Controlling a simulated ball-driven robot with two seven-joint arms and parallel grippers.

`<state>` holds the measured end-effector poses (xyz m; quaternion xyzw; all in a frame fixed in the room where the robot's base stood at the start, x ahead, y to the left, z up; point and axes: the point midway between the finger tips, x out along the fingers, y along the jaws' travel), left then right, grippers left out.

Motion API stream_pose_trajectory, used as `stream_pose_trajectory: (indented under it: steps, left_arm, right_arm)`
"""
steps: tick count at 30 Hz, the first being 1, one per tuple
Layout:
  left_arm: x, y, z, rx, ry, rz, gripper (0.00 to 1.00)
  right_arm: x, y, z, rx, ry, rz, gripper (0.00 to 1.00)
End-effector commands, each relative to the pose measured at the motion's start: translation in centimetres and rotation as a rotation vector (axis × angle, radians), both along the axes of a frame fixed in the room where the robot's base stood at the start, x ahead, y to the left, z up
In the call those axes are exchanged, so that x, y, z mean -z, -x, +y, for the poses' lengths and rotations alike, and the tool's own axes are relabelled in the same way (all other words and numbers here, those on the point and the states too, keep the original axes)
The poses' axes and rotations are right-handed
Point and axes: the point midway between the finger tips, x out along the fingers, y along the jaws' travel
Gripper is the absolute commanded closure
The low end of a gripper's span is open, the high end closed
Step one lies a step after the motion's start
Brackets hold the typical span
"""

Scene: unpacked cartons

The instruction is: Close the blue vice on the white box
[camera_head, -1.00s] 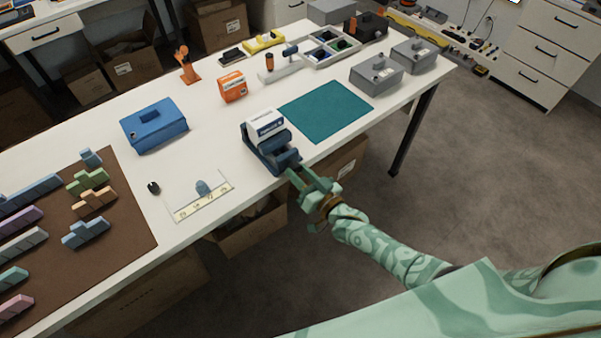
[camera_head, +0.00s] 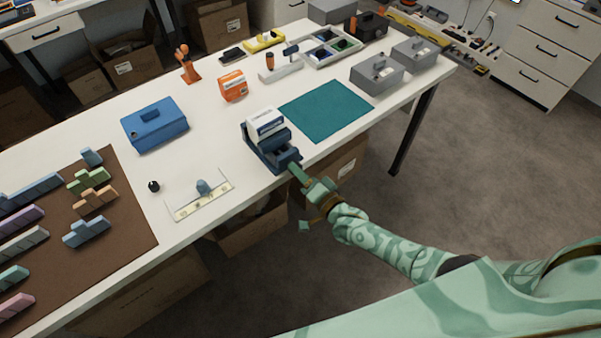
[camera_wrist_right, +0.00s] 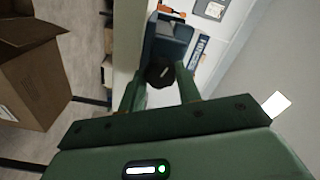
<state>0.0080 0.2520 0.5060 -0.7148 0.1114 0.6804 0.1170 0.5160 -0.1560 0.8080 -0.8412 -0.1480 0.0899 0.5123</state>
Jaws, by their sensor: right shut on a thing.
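The blue vice (camera_head: 265,154) stands at the near edge of the white table, its screw end facing my right arm. The white box (camera_head: 266,122) with a dark blue band sits upright in the vice; whether both jaws touch it I cannot tell. My right gripper (camera_head: 297,170) is at the screw end of the vice, just off the table edge. In the right wrist view, its fingers are shut on the vice's dark round handle (camera_wrist_right: 160,74), with the blue vice body (camera_wrist_right: 168,42) beyond. My left gripper is out of view.
A teal mat (camera_head: 326,110) lies right of the vice and an orange box (camera_head: 233,87) behind it. A blue toolbox (camera_head: 154,125) stands to the left. Open cartons (camera_head: 250,225) are below the table edge.

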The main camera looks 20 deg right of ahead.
Motion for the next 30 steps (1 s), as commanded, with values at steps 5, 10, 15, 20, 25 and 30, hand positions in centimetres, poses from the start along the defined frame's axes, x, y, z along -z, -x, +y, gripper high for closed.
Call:
stream_pose_trajectory:
  steps: [5,10,15,20,25,30]
  left_arm:
    - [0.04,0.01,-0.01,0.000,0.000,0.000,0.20]
    - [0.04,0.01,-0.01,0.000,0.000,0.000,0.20]
    - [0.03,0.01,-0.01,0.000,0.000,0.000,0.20]
    - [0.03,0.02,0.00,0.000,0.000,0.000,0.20]
    - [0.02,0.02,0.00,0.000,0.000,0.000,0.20]
    - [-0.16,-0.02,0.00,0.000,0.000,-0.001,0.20]
  right_arm:
    - [0.29,0.17,-0.03,-0.001,-0.020,0.014,0.89]
    - [0.28,0.17,-0.02,-0.001,-0.025,0.017,0.89]
    - [0.29,0.17,-0.03,-0.001,-0.024,0.016,0.89]
    - [0.24,0.15,-0.02,0.000,-0.024,0.015,0.45]
    - [0.13,0.08,-0.01,-0.001,-0.025,0.012,0.45]
    - [0.06,0.51,-0.20,0.000,-0.025,0.013,0.45]
